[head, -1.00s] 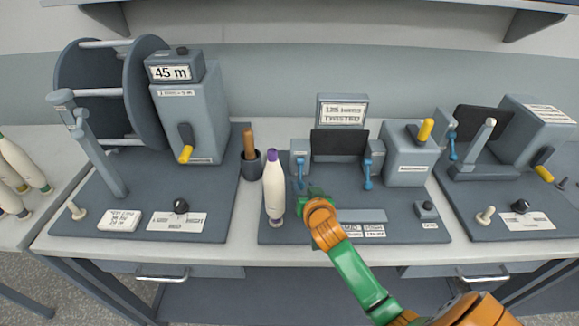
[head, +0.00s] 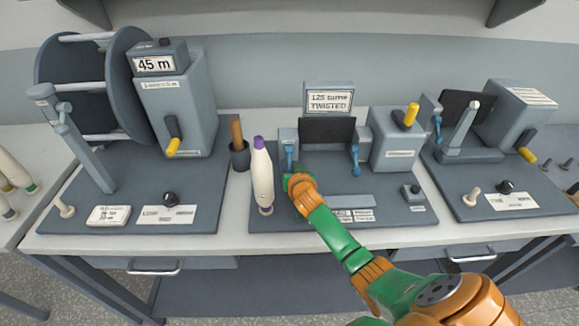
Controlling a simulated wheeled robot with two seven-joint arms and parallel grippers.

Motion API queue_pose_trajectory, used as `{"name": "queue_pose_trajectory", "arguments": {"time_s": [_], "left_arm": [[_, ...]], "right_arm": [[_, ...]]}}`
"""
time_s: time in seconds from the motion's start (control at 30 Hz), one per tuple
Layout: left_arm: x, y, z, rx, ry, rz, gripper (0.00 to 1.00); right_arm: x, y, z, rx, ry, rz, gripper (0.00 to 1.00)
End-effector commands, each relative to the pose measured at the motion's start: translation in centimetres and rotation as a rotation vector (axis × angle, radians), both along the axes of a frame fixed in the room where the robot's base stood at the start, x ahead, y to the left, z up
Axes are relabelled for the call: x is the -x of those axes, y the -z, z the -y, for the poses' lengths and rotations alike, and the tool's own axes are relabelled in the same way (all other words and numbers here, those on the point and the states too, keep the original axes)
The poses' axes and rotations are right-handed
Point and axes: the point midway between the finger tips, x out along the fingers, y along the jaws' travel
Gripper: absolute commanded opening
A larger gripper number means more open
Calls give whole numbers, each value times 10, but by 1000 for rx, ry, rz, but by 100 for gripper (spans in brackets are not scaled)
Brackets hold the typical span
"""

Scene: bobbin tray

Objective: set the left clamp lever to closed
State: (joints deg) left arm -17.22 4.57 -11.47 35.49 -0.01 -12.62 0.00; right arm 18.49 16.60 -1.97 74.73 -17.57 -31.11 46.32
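The left clamp (head: 288,136) is a grey block at the left of the twist tester's dark screen. Its blue lever (head: 290,154) hangs down the front. The right clamp's blue lever (head: 356,163) also hangs down. My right gripper (head: 292,180), dark green, is just below the left lever and seems to cover its lower end. I cannot tell whether they touch. The fingers are small and partly hidden by the orange wrist, so their opening is unclear. My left gripper is out of view.
A white bobbin with a purple top (head: 262,175) stands close to the left of my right gripper. A dark cup (head: 240,155) with a wooden handle is behind it. A grey box with a yellow handle (head: 411,114) stands right of the clamps.

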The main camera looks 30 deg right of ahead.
Motion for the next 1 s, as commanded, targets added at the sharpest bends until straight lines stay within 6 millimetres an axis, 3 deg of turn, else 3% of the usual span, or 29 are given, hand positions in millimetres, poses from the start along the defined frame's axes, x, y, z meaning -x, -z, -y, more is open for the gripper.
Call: {"name": "queue_pose_trajectory", "arguments": {"time_s": [0.03,0.1,1.0], "left_arm": [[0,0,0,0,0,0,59],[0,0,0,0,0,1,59],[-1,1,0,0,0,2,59]], "right_arm": [[0,0,0,0,0,0,16],[0,0,0,0,0,0,0],[3,8,-1,-6,1,-17,0]]}}
